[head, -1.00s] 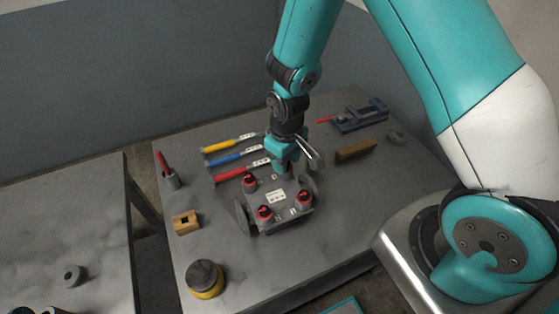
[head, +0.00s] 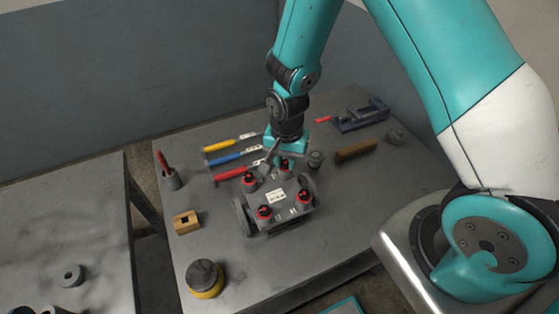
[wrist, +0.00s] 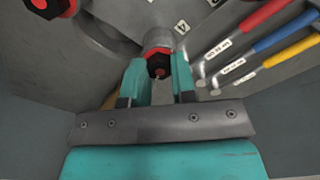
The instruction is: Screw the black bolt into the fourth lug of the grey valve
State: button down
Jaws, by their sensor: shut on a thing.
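The grey valve (head: 276,212) lies on the table with its flanges at left and right. Black bolts with red rings stand at its near-left lug (head: 264,213), near-right lug (head: 304,197) and far-left lug (head: 249,180). My gripper (head: 285,157) points down over the far-right lug. In the wrist view my gripper (wrist: 159,72) has its teal fingers shut on the black bolt (wrist: 158,66), which sits upright at the lug, with red showing around it. A numbered label (wrist: 182,27) is beside this lug. Thread depth is hidden.
Yellow, blue and red-handled wrenches (head: 232,173) lie behind and left of the valve. A wooden block (head: 186,222) and a black-and-yellow round tin (head: 205,279) are at left. A brown block (head: 356,150) and a blue vise (head: 360,115) are at right.

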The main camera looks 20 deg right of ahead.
jog(key=m, duration=1.1)
jog(key=shift+m, duration=0.3)
jog(key=c, duration=1.1)
grip_release()
